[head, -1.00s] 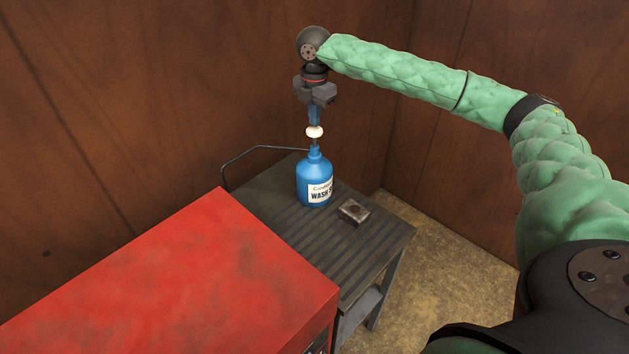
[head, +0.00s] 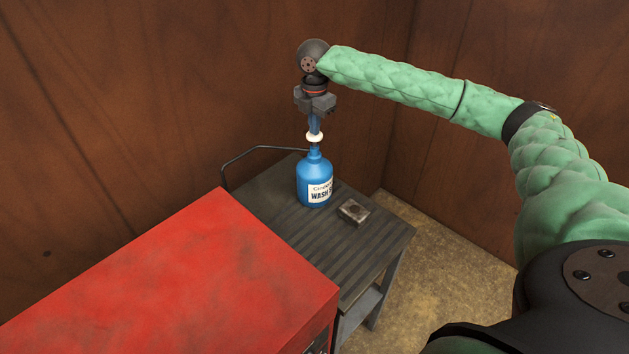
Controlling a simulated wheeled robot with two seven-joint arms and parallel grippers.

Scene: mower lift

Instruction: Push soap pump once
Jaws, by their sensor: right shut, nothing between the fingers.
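A blue soap bottle (head: 313,184) with a "WASH" label stands upright on a dark ribbed cart top. Its white pump head (head: 314,138) sits above the bottle's neck. My right gripper (head: 314,130) points straight down over the bottle, shut, with its blue fingertips at the top of the pump head. The fingertips seem to touch the pump head. My left gripper is not in view.
The dark cart (head: 350,253) has a bent rail handle (head: 247,152) at its back left. A small metal block (head: 353,211) lies right of the bottle. A red cabinet (head: 190,285) stands in front. Brown walls close in behind.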

